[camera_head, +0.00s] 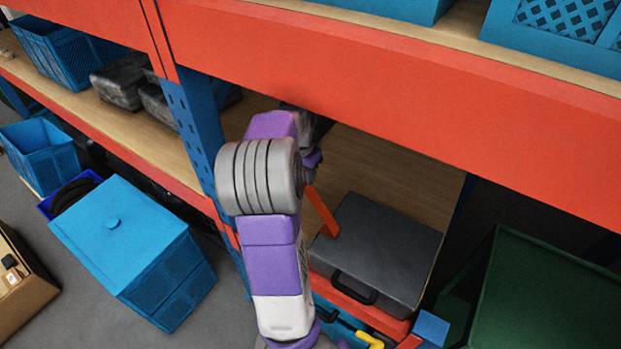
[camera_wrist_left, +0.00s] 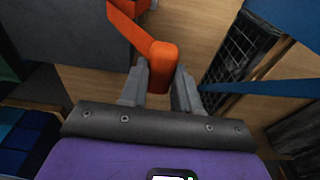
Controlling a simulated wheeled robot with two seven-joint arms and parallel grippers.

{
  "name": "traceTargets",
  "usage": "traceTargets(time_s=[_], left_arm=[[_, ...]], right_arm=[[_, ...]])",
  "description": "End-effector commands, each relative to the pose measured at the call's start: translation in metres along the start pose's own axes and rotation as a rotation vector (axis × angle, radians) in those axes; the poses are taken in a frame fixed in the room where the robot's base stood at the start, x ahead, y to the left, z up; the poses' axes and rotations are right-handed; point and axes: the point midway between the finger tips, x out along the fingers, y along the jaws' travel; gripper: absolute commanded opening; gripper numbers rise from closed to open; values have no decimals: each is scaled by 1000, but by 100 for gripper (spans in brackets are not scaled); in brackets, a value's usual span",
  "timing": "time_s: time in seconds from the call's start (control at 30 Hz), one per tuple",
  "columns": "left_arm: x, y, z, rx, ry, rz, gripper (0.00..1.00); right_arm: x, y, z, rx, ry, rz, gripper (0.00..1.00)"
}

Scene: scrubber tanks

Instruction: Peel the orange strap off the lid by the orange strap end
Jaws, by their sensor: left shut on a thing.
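A dark grey case with a flat lid (camera_head: 385,245) lies on the wooden shelf in the head view, its black handle facing the front. The orange strap (camera_head: 320,211) rises at a slant from the lid's left side toward my left gripper. In the left wrist view the strap (camera_wrist_left: 128,27) bends and runs to a thick orange strap end (camera_wrist_left: 162,62). My left gripper (camera_wrist_left: 160,80) is shut on that end, one grey finger on each side. In the head view my left arm hides most of the gripper and the strap end. My right gripper is not in view.
A red shelf beam (camera_head: 400,95) runs above the case, and a blue upright (camera_head: 195,125) stands left of my arm. A blue lidded bin (camera_head: 135,245) stands at left, a green bin (camera_head: 550,295) at right. Bare shelf (camera_head: 395,175) lies behind the case.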

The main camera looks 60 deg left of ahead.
Motion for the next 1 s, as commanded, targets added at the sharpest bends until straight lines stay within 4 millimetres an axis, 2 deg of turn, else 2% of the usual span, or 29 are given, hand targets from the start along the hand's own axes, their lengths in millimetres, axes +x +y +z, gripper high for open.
traceTargets(time_s=[0.13, 0.53, 1.0], left_arm=[[0, -8, 0, 0, 1, -2, 7], [0, -11, 0, 0, 1, -2, 7], [1, -44, 0, -2, -1, -3, 7]], right_arm=[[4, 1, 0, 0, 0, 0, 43], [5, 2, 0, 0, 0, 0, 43], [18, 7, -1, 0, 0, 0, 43]])
